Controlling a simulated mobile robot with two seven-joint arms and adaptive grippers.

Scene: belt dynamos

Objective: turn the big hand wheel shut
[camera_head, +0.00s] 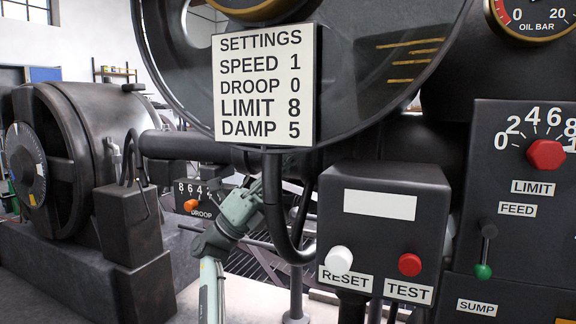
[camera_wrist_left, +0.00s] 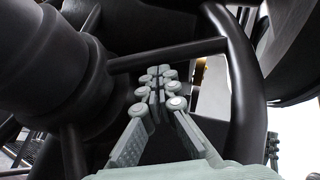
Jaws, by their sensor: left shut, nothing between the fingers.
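In the left wrist view a big black hand wheel fills much of the picture. Its curved rim (camera_wrist_left: 243,85) runs down the right, a spoke crosses the middle, and a thick round hub lies at left. My left gripper (camera_wrist_left: 158,72) is shut and empty, its fingertips together just below the spoke, inside the rim. I cannot tell whether they touch the spoke. In the head view my left arm rises from the bottom to a black curved rim (camera_head: 273,215), which appears to be the wheel seen nearly edge-on. The fingers are hidden there.
A settings sign (camera_head: 265,85) hangs in front of the wheel area. A grey box (camera_head: 383,235) with RESET and TEST buttons stands right of my arm. A DROOP dial (camera_head: 196,197) is at left. A LIMIT panel (camera_head: 520,230) with a lever is at far right.

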